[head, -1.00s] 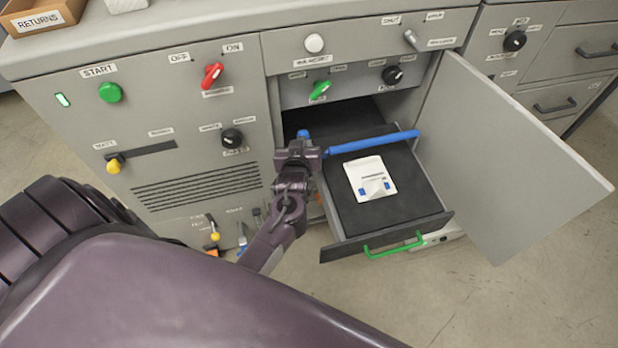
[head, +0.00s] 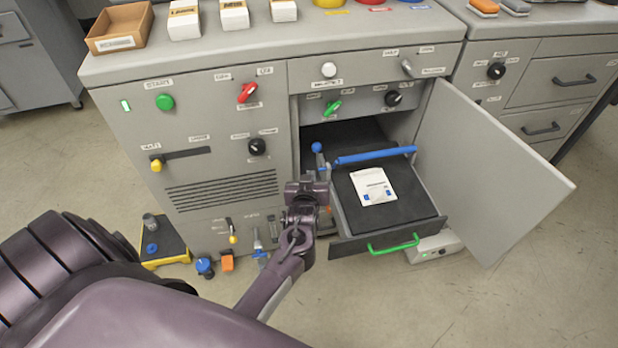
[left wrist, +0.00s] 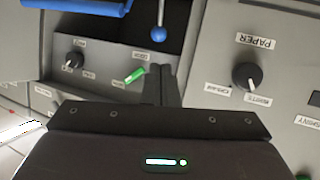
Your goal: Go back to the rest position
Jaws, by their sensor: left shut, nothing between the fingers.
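My left gripper (head: 307,184) is in front of the laminator cabinet (head: 220,190), just left of the pulled-out drawer. It is shut and empty, and its fingers also show in the left wrist view (left wrist: 160,84). A blue-knobbed lever (head: 317,148) stands just beyond the gripper; it also shows in the left wrist view (left wrist: 158,34). The gripper looks apart from it. My right gripper is in neither view.
The drawer (head: 345,247) with a green handle (head: 393,244) is out, holding a white packet (head: 373,186) under a blue bar (head: 375,155). The cabinet door (head: 490,170) stands open at right. A black-topped yellow platform (head: 165,243) stands on the floor at left.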

